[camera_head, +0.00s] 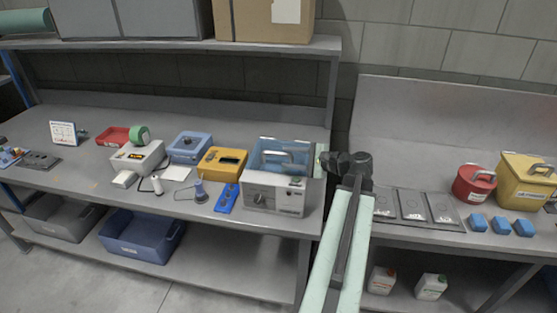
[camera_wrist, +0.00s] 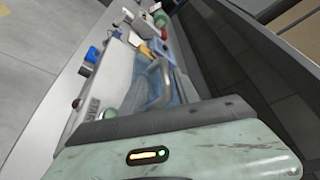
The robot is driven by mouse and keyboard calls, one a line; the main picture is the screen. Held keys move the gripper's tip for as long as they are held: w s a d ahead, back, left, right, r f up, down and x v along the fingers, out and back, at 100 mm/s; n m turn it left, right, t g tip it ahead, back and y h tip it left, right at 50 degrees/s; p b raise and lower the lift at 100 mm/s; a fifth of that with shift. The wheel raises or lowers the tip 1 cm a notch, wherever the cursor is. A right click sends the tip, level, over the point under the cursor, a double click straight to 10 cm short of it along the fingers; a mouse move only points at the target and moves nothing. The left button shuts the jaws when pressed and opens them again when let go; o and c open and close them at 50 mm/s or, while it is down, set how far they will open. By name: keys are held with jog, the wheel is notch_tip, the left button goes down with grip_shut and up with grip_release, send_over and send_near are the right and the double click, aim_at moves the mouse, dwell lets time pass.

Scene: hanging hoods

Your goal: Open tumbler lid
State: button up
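The tumbler is a light grey box (camera_head: 277,197) with a dial on its front, near the right end of the left bench. Its see-through blue lid (camera_head: 267,160) has a grey bar handle (camera_head: 285,154). I cannot tell for sure whether the lid is raised at all. The handle also shows in the wrist view (camera_wrist: 158,78), ahead of my gripper. My gripper (camera_head: 345,160) is dark and is just right of the tumbler, apart from the handle. No held thing shows. Its finger opening cannot be made out.
Left of the tumbler are a yellow box (camera_head: 222,163), a blue box (camera_head: 189,147), a blue handheld device (camera_head: 227,198) and a white unit (camera_head: 137,158). An upper shelf holds a cardboard box (camera_head: 262,20). The right bench holds a red pot (camera_head: 474,184) and a yellow case (camera_head: 527,182).

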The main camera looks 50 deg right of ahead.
aim_at(283, 155)
jog(key=shift+s+d+r+h, duration=0.15)
jog(key=shift+s+d+h, duration=0.15)
jog(key=shift+s+d, duration=0.5)
jog(key=b+x, duration=0.1)
jog(key=x, duration=0.7)
jog(key=shift+b, duration=0.35)
grip_shut()
